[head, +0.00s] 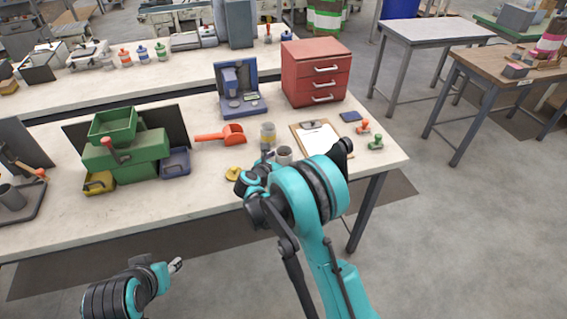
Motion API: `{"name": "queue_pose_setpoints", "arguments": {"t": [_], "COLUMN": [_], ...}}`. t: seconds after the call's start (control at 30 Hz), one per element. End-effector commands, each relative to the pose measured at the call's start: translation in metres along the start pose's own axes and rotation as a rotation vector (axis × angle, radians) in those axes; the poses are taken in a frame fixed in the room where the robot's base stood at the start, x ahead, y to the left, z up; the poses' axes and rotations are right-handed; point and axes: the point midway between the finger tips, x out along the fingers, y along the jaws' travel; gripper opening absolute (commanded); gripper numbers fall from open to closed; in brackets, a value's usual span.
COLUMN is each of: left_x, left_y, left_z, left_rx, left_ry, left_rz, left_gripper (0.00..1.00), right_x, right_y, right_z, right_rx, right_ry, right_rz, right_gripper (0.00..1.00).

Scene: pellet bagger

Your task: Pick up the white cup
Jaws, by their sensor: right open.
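A small whitish cup (284,156) with a dark inside stands upright on the near workbench, just left of the clipboard. My teal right arm covers the bench in front of it. My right gripper (262,163) is open just left of the cup, partly hidden behind my own arm. I cannot tell whether a finger touches the cup. My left gripper (175,265) is low in front of the bench, far from the cup, and its jaw opening is too small to judge.
A yellow item (232,173) lies left of the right gripper. A clipboard (317,138), red scoop (222,135), green and red stamps (375,143), red drawers (316,75) and green bins (125,160) surround it.

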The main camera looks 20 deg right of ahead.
Motion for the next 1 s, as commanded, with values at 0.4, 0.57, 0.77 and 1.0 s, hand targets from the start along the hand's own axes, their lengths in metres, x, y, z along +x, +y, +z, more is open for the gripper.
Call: {"name": "queue_pose_setpoints", "arguments": {"t": [0.4,0.57,0.77,1.0], "left_x": [0.012,0.012,0.012,0.012], "left_y": [0.000,0.000,0.000,0.000], "left_z": [0.009,0.009,0.009,0.009], "left_rx": [0.000,0.000,0.000,0.000], "left_ry": [0.000,0.000,0.000,0.000], "left_rz": [0.000,0.000,0.000,0.000], "left_gripper": [0.40,0.40,0.40,0.40], "right_x": [0.036,0.036,0.036,0.035], "right_y": [0.002,0.002,0.002,0.002], "right_z": [0.001,0.001,0.001,0.001], "right_rx": [-0.002,-0.002,-0.002,-0.002], "right_ry": [-0.001,-0.001,-0.001,-0.001], "right_rz": [0.001,0.001,0.001,0.001], "right_gripper": [0.77,0.46,0.17,0.15]}}
